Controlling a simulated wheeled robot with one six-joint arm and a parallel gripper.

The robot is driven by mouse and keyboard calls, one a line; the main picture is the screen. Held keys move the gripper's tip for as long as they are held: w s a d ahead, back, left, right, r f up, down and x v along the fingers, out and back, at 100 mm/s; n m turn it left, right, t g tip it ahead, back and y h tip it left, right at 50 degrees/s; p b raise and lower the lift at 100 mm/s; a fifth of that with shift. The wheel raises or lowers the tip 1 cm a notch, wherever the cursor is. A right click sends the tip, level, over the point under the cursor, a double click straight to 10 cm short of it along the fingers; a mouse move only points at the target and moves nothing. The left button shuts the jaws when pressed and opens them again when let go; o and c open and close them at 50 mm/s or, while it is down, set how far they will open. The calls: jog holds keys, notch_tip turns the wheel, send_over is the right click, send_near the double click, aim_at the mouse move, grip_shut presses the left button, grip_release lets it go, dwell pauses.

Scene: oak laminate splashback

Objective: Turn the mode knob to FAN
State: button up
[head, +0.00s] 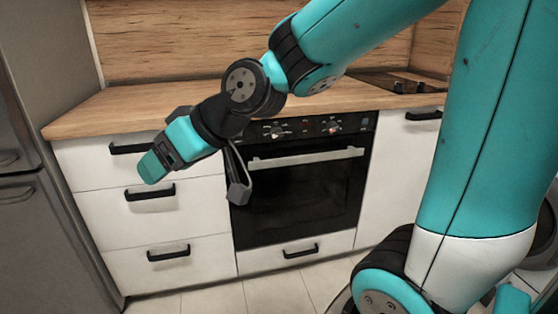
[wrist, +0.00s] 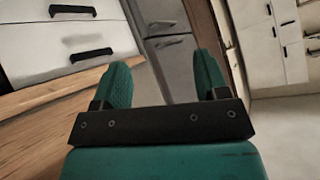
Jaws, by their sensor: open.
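The black built-in oven (head: 300,190) stands under the worktop in the head view. Its control panel (head: 302,129) runs along the top, with a left knob (head: 275,131) and a right knob (head: 332,127). The markings are too small to read, so I cannot tell which is the mode knob or where it points. My gripper (head: 155,166) is to the left of the oven, in front of the white drawers. In the wrist view my gripper (wrist: 160,80) has its two teal fingers apart with nothing between them. The oven and knobs are not recognisable in the wrist view.
The wooden worktop (head: 120,107) runs above the drawers. A black hob (head: 395,83) is at the right. The oven's handle bar (head: 305,158) sticks out below the panel. A grey fridge (head: 30,220) stands at the left, also in the wrist view (wrist: 172,60).

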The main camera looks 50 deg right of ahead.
jog(key=w+d+f+m+t+h+b, duration=0.2)
jog(key=w+d+f+t+b, duration=0.3)
jog(key=w+d+f+b, duration=0.3)
jog(key=m+t+h+b, duration=0.75)
jog(key=h+b, duration=0.75)
jog(key=b, duration=0.7)
send_near(279, 137)
jog(key=shift+m+g, duration=0.25)
jog(key=shift+m, duration=0.1)
jog(key=x, duration=0.8)
jog(key=shift+w+b, duration=0.1)
jog(key=shift+b, duration=0.2)
jog(key=shift+x, duration=0.8)
jog(key=shift+r, duration=0.15)
jog(key=c, duration=0.9)
